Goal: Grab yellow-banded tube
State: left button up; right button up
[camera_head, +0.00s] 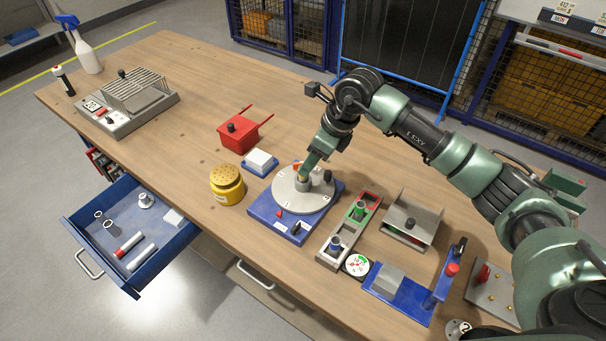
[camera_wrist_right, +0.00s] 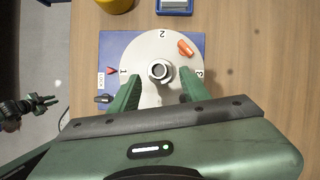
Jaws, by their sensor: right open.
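I cannot make out a yellow band on any tube. The rotary jig has a blue base (camera_head: 266,208) and a round pale dial (camera_head: 291,201); the dial (camera_wrist_right: 144,51) carries the numbers 1, 2 and 3 in the right wrist view. A round grey piece (camera_wrist_right: 160,71), ring-like from above, stands on the dial; I cannot tell whether a tube sits inside it. My right gripper (camera_wrist_right: 158,90) is open, its green fingers on either side of this piece with gaps visible. In the head view my right gripper (camera_head: 305,176) hides part of it.
An orange knob (camera_wrist_right: 186,48) stands on the dial near the fingers. A rack (camera_head: 369,214) with green and blue pieces stands right of the jig; a yellow can (camera_head: 227,186) stands left. The open blue drawer (camera_head: 103,213) holds a red-ended tube (camera_head: 128,244) and a white tube (camera_head: 141,257).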

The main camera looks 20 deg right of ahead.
jog(key=p+x, duration=0.2)
jog(key=x, duration=0.1)
jog(key=shift+w+a+f, duration=0.1)
jog(key=shift+a+f, duration=0.05)
jog(key=shift+f, duration=0.2)
jog(key=shift+w+a+f, duration=0.1)
jog(key=shift+a+f, duration=0.1)
jog(key=shift+f, duration=0.35)
grip_shut()
jog(key=shift+r, duration=0.15)
